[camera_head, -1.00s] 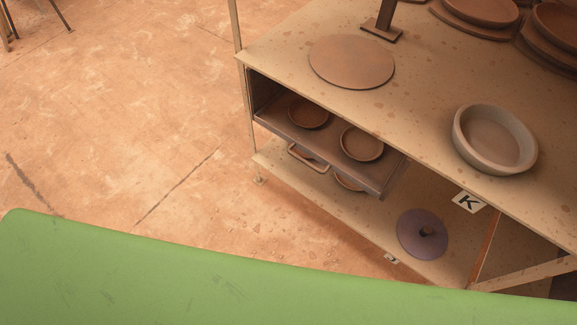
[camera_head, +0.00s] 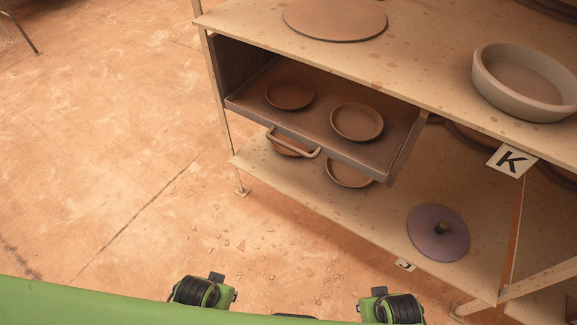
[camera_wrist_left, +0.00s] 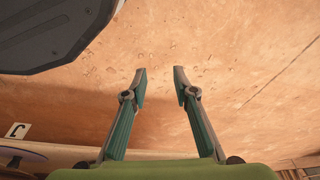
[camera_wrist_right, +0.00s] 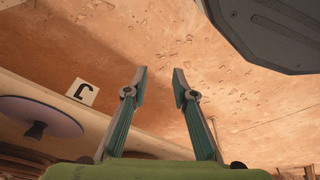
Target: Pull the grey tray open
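The grey tray (camera_head: 345,156) is below the tabletop at the centre of the head view. Its front part sticks out past the tabletop edge, with two brown dishes (camera_head: 357,122) on it. My left gripper (camera_wrist_left: 160,82) is open and empty in the left wrist view, above the floor. My right gripper (camera_wrist_right: 160,82) is open and empty in the right wrist view, also above the floor. Both are apart from the tray. In the head view, only parts of my arms show at the bottom edge; the fingers are hidden.
The tabletop holds a round board (camera_head: 335,18) and a pale basin (camera_head: 525,80). The lower shelf (camera_head: 390,215) holds brown dishes below the tray and a purple lid (camera_head: 438,234). The floor (camera_head: 120,140) at left is open.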

